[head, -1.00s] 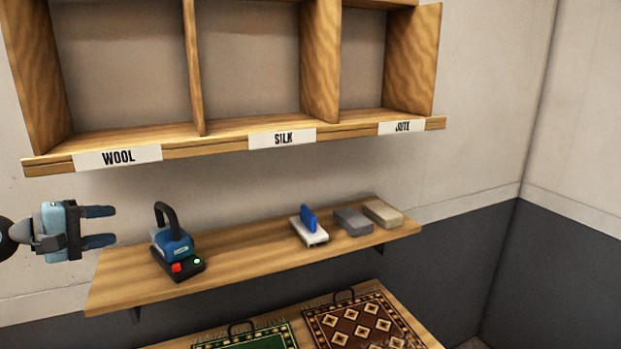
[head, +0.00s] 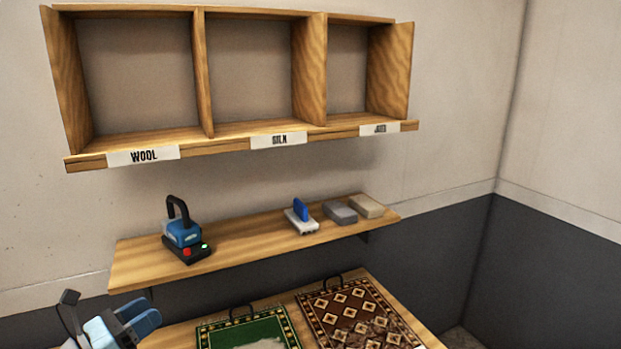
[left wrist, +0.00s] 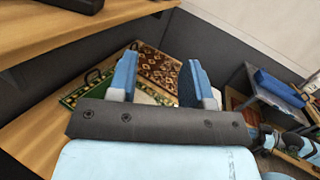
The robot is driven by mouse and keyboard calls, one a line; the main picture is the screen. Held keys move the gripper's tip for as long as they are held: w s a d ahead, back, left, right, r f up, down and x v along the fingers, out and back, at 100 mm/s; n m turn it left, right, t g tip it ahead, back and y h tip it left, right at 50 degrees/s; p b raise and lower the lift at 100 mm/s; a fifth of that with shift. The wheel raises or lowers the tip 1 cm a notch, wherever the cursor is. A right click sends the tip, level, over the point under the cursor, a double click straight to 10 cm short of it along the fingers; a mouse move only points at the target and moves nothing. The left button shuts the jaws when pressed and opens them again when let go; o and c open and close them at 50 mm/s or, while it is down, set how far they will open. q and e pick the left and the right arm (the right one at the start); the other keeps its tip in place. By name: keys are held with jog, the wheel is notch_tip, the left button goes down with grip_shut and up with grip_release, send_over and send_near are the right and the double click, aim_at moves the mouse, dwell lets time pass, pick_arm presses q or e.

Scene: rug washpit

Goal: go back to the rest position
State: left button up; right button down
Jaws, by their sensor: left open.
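My left gripper (head: 140,317) is low at the left edge of the head view, in front of the lower table. Its blue fingers are apart with nothing between them. In the left wrist view the gripper (left wrist: 160,78) is also open and empty, with the rugs seen beyond its fingers.
A wooden shelf (head: 235,250) holds a blue handled device (head: 184,235), a white block with a blue piece (head: 301,217), and grey and beige blocks. Empty cubbies labelled wool, silk and jute hang above. A green rug (head: 220,333) and brown rug (head: 345,308) lie below.

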pick_arm(q)
jog(key=s+d+f+m+g+y+p, duration=0.1)
jog(key=s+d+f+m+y, duration=0.2)
jog(key=s+f+m, duration=0.5)
jog(key=s+d+f+m+g+y+p, duration=0.1)
jog(key=s+d+f+m+y, duration=0.2)
jog(key=s+f+m, duration=0.5)
jog(key=s+d+f+m+g+y+p, duration=0.1)
jog(key=s+d+f+m+g+y, duration=0.1)
jog(key=s+d+f+m, duration=0.3)
jog(key=s+f+m+y, duration=0.1)
jog(key=s+f+m, duration=0.3)
jog(key=m, duration=0.7)
jog(key=shift+d+f+m+y+p, duration=0.3)
jog(key=shift+d+f+m+p, duration=0.1)
jog(key=shift+f, duration=0.3)
jog(key=shift+c, duration=0.4)
